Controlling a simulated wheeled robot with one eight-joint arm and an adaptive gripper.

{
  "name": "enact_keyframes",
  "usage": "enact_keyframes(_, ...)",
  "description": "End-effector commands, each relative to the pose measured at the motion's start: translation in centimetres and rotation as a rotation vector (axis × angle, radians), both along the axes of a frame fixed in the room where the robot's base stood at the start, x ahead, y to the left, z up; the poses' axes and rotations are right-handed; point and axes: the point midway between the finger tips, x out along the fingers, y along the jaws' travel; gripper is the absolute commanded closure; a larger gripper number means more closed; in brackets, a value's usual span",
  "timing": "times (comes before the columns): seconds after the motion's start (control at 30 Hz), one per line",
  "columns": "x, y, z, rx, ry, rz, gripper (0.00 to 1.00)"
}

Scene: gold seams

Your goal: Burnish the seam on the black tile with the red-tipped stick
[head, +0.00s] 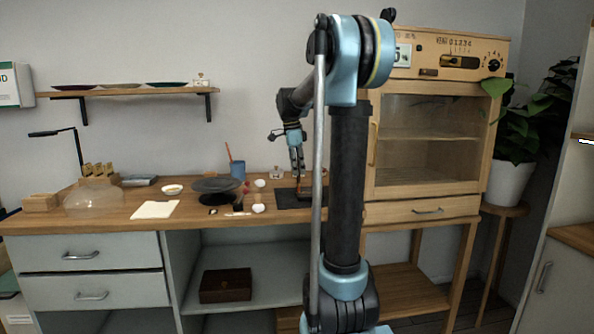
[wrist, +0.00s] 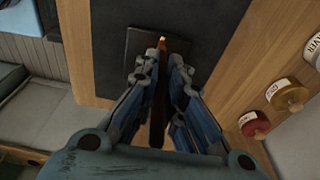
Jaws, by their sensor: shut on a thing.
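My gripper (head: 298,176) is low over the dark mat (head: 287,203) at the right part of the workbench. In the wrist view its fingers (wrist: 164,66) are closed around a dark brown stick (wrist: 157,115). The black tile (wrist: 190,50) lies on the dark mat in front of and below the fingers. A small orange-gold spot shows at the stick's far end over the tile. I cannot tell whether it is the stick's tip or part of the seam, nor whether stick and tile touch. The fingers hide part of the tile.
In the wrist view a red jar (wrist: 255,124) and a yellow jar (wrist: 286,95) stand right of the mat. A dark turntable (head: 216,185), a blue cup (head: 237,170) and a white sheet (head: 155,209) are on the bench. A wooden cabinet (head: 430,194) stands at the right.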

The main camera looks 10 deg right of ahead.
Motion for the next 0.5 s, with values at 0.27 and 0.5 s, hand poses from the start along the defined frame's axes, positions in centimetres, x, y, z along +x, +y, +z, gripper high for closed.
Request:
enact_keyframes(0.27, 0.0, -0.3, 0.0, 0.000, 0.000, 0.011, 1.00)
enact_keyframes(0.5, -0.1, -1.1, 0.0, 0.000, -0.001, 0.015, 1.00)
